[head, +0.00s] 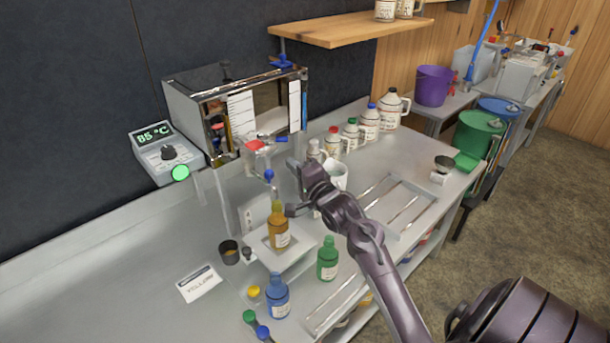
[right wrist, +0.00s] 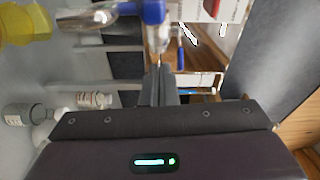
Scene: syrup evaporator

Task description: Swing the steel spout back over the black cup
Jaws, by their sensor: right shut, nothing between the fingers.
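The steel spout shows best in the right wrist view (right wrist: 98,19), a shiny tube beside a blue part (right wrist: 153,12). In the head view a blue knob (head: 269,174) sits at its place, and the spout appears above the amber bottle (head: 278,235), not over the black cup. The black cup (head: 229,253) stands on the counter left of that bottle's white stand. My right gripper (head: 293,168) is shut and empty, just right of the blue knob. Its fingers (right wrist: 160,83) point towards the spout; I cannot tell if they touch it. My left gripper is out of view.
The evaporator box (head: 195,112) stands behind, with a temperature display (head: 161,150) to its left. A green bottle (head: 327,258) and a blue bottle (head: 277,296) stand in front. A white mug (head: 338,177) is behind my right arm. A label card (head: 199,284) lies on the counter.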

